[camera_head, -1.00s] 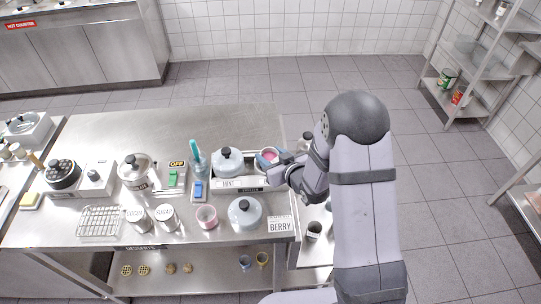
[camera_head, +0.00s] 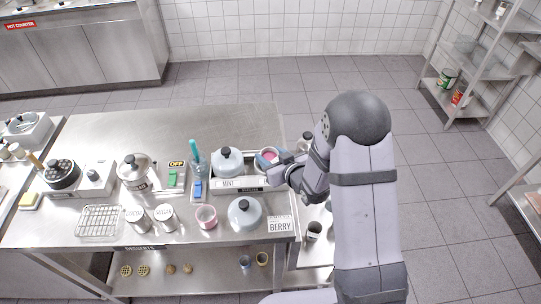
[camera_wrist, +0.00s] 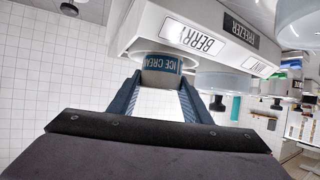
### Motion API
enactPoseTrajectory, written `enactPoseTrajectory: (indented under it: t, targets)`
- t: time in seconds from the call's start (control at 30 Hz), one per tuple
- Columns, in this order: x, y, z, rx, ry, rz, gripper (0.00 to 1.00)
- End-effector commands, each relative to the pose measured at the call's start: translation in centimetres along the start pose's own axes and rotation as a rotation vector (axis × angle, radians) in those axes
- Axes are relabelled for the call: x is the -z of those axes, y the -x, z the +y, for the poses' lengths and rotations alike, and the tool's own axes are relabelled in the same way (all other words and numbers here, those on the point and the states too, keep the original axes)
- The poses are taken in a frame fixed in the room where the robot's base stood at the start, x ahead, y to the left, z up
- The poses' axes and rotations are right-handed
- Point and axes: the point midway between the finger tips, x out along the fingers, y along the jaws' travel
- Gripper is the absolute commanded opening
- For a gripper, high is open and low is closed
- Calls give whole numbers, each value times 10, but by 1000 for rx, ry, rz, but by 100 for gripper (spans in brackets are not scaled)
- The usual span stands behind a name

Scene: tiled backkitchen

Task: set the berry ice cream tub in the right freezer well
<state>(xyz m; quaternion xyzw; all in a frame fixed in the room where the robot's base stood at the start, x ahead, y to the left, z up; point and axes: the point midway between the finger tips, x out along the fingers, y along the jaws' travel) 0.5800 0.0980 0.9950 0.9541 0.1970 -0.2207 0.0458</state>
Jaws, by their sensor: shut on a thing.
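The berry tub (camera_head: 267,156) shows pink contents at the right end of the freezer box in the head view. In the wrist view it is the tub with the blue "ICE CREAM" band (camera_wrist: 161,64), between my two blue fingers. My gripper (camera_head: 279,160) is shut on it; its fingers also show in the wrist view (camera_wrist: 160,82). The freezer (camera_head: 228,184) has a "MINT" label and a grey knobbed lid (camera_head: 229,161) over its left well. The wrist view shows its "BERRY" label (camera_wrist: 193,38) close to the tub. How deep the tub sits in the right well is hidden.
A second knobbed lid (camera_head: 245,213) and a "BERRY" card (camera_head: 281,225) lie in front of the freezer. A pink-filled cup (camera_head: 206,217) stands left of that lid. The counter behind (camera_head: 190,122) is clear. Small containers stand on the right, partly behind my arm.

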Motion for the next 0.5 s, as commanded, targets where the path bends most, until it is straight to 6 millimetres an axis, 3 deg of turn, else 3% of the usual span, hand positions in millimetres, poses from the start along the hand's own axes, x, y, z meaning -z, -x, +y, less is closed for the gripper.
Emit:
enactPoseTrajectory:
  t: [0.5]
  targets:
    - [-5, -3, 0, 0, 0, 2, 19]
